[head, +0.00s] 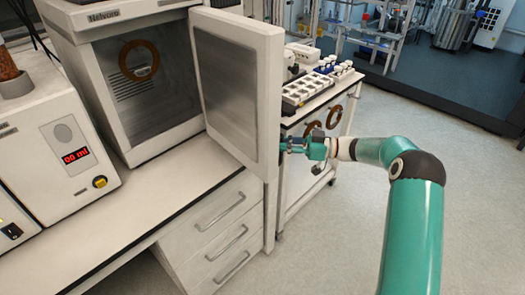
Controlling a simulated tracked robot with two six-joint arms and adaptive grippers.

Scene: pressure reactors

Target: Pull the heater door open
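The heater (70,40) is a white box on the bench at the left, with its dark chamber (145,105) exposed. Its white door (272,90) stands wide open, swung out to the right, with the grey metal inner panel (228,75) facing me. The door's outer face and any handle on it are hidden. My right gripper (287,146), on the teal arm coming in from the right, is at the door's free edge, partly behind it. Whether its fingers are shut on anything is not clear. My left gripper is not in view.
A white unit with a red display (76,156) stands left of the heater. The bench top (150,190) in front is clear, with drawers (225,235) below. A cart (325,95) with trays and vials stands behind the door. Floor at right is open.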

